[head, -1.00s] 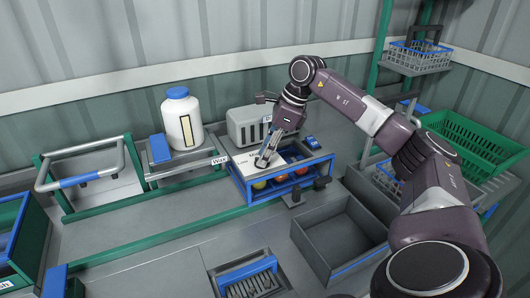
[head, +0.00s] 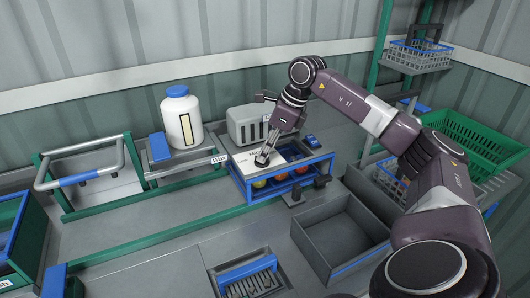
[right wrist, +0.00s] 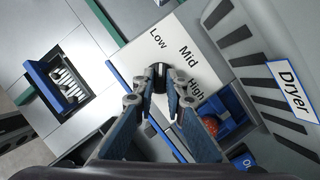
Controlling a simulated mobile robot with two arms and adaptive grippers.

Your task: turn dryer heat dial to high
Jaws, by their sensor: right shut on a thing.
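The dryer's white dial panel (head: 246,160) sits on a blue-framed rack. In the right wrist view the panel (right wrist: 143,62) carries the words Low, Mid and High. The dark heat dial (right wrist: 158,84) stands on the panel between my fingertips. My right gripper (head: 264,155) reaches down to the panel and is shut on the dial; it fills the middle of the right wrist view (right wrist: 159,78). The fingers cover much of the dial, so I cannot tell which mark it points at. My left gripper is not in view.
The grey dryer (head: 246,126) with its label stands behind the panel. Several tomatoes (head: 281,178) lie in the rack below it. A white jar (head: 181,120) with a blue lid stands to the left. An empty grey tray (head: 340,240) is at the front right.

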